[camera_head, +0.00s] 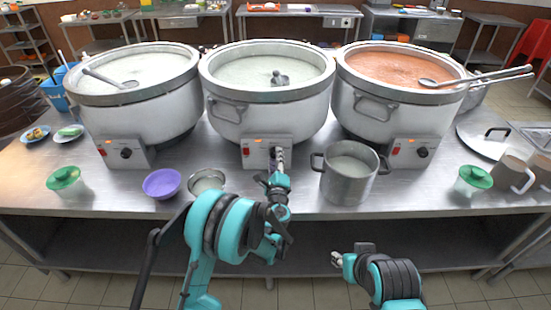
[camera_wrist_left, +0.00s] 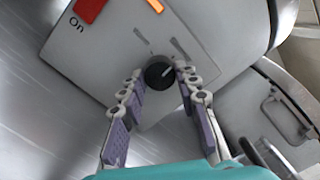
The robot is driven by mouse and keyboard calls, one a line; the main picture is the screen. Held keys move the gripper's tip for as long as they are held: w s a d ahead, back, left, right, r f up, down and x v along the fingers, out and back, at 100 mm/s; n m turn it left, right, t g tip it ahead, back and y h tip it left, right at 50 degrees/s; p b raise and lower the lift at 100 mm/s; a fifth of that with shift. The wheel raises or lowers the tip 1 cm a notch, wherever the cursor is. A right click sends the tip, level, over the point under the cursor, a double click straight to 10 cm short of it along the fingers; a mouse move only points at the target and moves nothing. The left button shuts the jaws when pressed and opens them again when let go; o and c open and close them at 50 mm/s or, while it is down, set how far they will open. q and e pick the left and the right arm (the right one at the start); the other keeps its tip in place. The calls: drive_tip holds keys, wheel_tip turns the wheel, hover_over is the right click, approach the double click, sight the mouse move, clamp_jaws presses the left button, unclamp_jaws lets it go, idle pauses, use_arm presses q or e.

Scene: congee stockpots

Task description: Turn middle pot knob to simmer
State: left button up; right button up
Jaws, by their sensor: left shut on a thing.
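The middle pot (camera_head: 268,100) is a large white pot of pale congee with a control panel (camera_head: 256,153) on its front. In the left wrist view the black knob (camera_wrist_left: 160,73) sits on the tilted white panel, with a pale pointer line on it. My left gripper (camera_head: 278,157) reaches up to this panel and mostly covers the knob in the head view. In the left wrist view its fingers (camera_wrist_left: 159,76) are on either side of the knob, shut on it. My right gripper (camera_head: 338,260) is low in front of the table, away from the pots; its jaws are too small to read.
Similar pots stand left (camera_head: 138,93) and right (camera_head: 388,96), each with a panel. A small steel pot (camera_head: 349,183) stands just right of my left gripper. A metal bowl (camera_head: 206,180) and purple bowl (camera_head: 162,183) are on its left.

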use_arm(q)
drive_tip(key=shift+m, duration=0.3)
drive_tip(key=o, duration=1.2)
drive_tip(key=shift+c, duration=0.2)
drive_tip(key=s, duration=0.7)
drive_tip(key=shift+s+d+f, duration=0.15)
drive_tip(key=shift+s+f, duration=0.15)
